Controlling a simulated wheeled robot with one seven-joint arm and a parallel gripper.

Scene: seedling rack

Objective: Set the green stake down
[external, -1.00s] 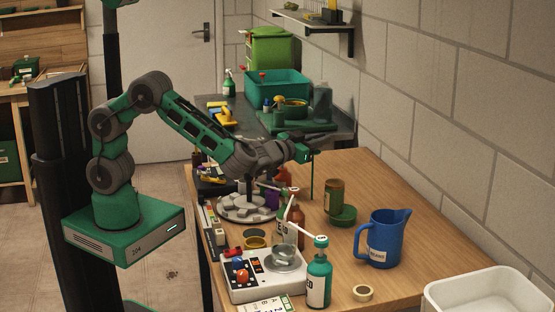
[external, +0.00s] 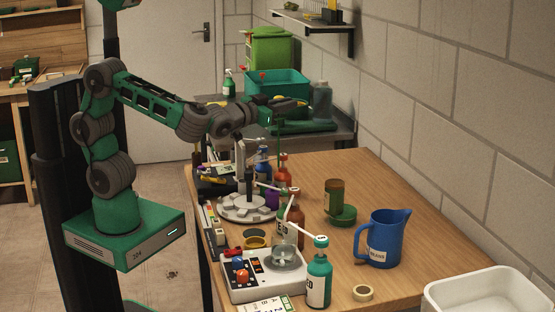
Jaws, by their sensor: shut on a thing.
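My gripper (external: 267,113) is raised above the far end of the wooden table, near the gap before the rear bench. It is shut on the green stake (external: 269,130), which is thin and hangs about upright below the fingers. The stake's lower end is hard to make out against the bottles and bench behind it. I cannot see it touching any surface. The fingertips themselves are small and partly lost against the dark green things behind.
The wooden table (external: 395,225) holds a grey round carousel (external: 245,211), several bottles, a brown jar (external: 334,192), a blue jug (external: 383,238) and a white control box (external: 260,285). The rear bench carries a teal bin (external: 277,82). Bare wood lies at the table's far right.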

